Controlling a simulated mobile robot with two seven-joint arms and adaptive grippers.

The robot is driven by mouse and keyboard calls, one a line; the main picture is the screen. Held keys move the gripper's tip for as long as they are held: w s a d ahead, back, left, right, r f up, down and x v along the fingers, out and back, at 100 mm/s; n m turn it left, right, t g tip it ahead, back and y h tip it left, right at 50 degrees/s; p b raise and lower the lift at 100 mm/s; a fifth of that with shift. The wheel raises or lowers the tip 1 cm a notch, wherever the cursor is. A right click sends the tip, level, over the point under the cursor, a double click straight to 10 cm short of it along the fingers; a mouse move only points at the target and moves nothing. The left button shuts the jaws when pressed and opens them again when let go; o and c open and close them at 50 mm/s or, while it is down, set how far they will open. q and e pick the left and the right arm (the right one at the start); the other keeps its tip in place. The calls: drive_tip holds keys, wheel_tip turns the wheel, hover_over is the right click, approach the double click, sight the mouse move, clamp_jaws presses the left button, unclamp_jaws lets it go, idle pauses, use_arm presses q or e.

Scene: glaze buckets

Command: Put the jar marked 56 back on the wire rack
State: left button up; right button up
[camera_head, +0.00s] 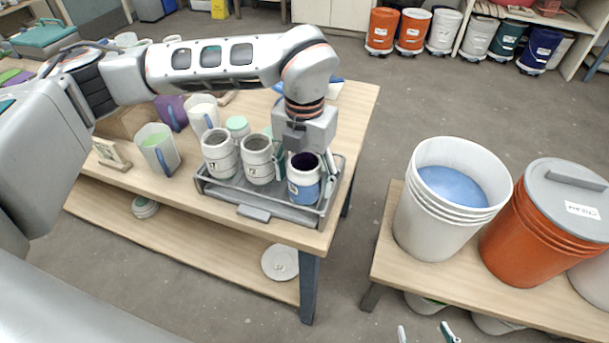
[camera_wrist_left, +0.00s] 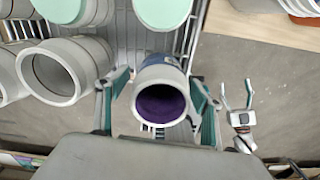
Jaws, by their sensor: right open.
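A white and blue jar (camera_head: 303,188) with a dark purple inside is between the fingers of my left gripper (camera_head: 306,168) in the head view. Its label is too small to read surely. The left gripper seems shut on it. In the left wrist view the jar (camera_wrist_left: 160,103) stands between both fingers, its open mouth facing the camera. The jar is at the right end of the grey wire rack (camera_head: 222,196); I cannot tell whether its base touches the rack. My right gripper (camera_head: 426,334) is open and empty at the bottom edge; it also shows in the left wrist view (camera_wrist_left: 236,100).
Two grey jars (camera_head: 258,160) stand in the rack left of the held jar, with a green-topped jar (camera_head: 237,125) behind. Pitchers (camera_head: 158,150) and a small sign stand farther left on the table.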

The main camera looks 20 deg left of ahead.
sight(304, 170)
use_arm(q)
wheel_tip(304, 170, up, 12)
drive_tip(key=shift+r, duration=0.2)
idle(0.6)
idle(0.3)
